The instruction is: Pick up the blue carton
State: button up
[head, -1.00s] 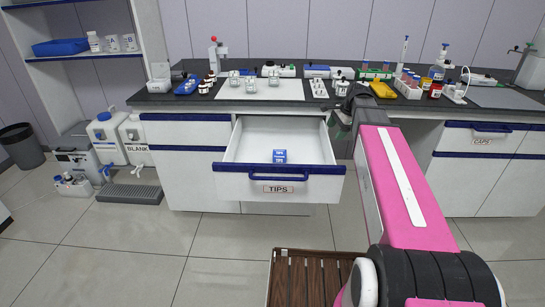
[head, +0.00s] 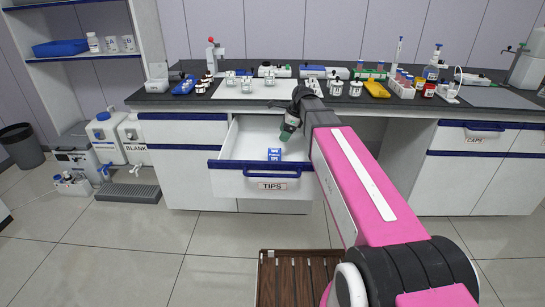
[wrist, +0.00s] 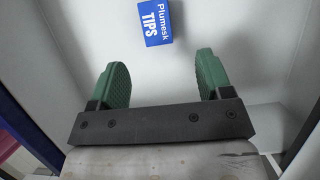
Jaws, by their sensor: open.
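The blue carton (head: 274,154) lies in the open drawer (head: 250,136) marked TIPS. In the wrist view the carton (wrist: 155,22) shows white lettering, "Plumesk TIPS", and lies on the drawer's pale floor, beyond the fingertips and between their lines. My gripper (head: 288,133) is over the drawer, at its right part, behind and to the right of the carton. In the wrist view my gripper (wrist: 160,80) has its two green fingers wide apart with nothing between them. The carton is apart from both fingers.
The drawer's blue front rail (head: 260,166) and its side walls surround the carton. A closed drawer marked CAPS (head: 480,135) is to the right.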

aim_at(276, 150)
jog(key=x, duration=0.5)
jog(key=shift+s+a+f, duration=0.1)
jog(key=shift+a+f, duration=0.05)
jog(key=shift+f, duration=0.05)
jog(key=shift+x, duration=2.65)
jog(key=shift+s, duration=0.2)
jog(key=c, duration=1)
